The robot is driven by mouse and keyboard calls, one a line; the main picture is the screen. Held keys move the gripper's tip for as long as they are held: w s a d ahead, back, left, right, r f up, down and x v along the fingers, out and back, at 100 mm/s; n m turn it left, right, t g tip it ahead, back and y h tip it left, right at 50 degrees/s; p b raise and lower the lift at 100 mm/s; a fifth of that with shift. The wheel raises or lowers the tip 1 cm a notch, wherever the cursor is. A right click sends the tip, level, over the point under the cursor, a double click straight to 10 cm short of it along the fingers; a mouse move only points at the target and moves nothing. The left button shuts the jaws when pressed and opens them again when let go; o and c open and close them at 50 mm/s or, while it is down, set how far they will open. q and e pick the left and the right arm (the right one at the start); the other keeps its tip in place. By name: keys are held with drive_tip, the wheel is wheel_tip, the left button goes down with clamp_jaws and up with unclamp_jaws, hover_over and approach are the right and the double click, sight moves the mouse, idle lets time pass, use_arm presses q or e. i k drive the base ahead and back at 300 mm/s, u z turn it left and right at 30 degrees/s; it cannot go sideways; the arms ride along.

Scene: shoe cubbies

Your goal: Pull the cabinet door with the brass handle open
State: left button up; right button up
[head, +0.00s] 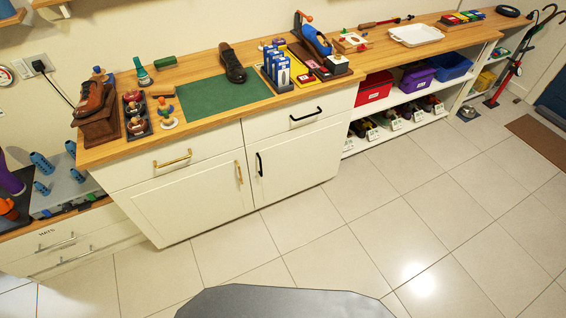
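The cabinet door with the brass handle (192,208) is a white panel, the left of two doors below the wooden counter. It looks closed, flush with the cabinet front. Its upright brass handle (239,172) sits near the door's upper right edge. A second brass handle (172,160) lies level on the drawer above this door. The right door (297,170) is also closed and has a black upright handle (259,164). Neither of my grippers shows in the head view, and nothing is seen touching the handles.
The wooden counter (190,68) holds shoes, a green mat (222,97), brushes and boxes. Open shelves with red, purple and blue bins (374,87) stand to the right. A low drawer unit (75,247) adjoins the left side. The tiled floor (335,225) before the doors is clear.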

sight(170, 208)
drive_tip(key=z, duration=0.5)
drive_tip(key=i, duration=0.95)
drive_tip(key=u, duration=0.4)
drive_tip(key=i, duration=0.75)
drive_tip(key=u, duration=1)
drive_tip(key=i, duration=0.2)
drive_tip(key=u, duration=0.2)
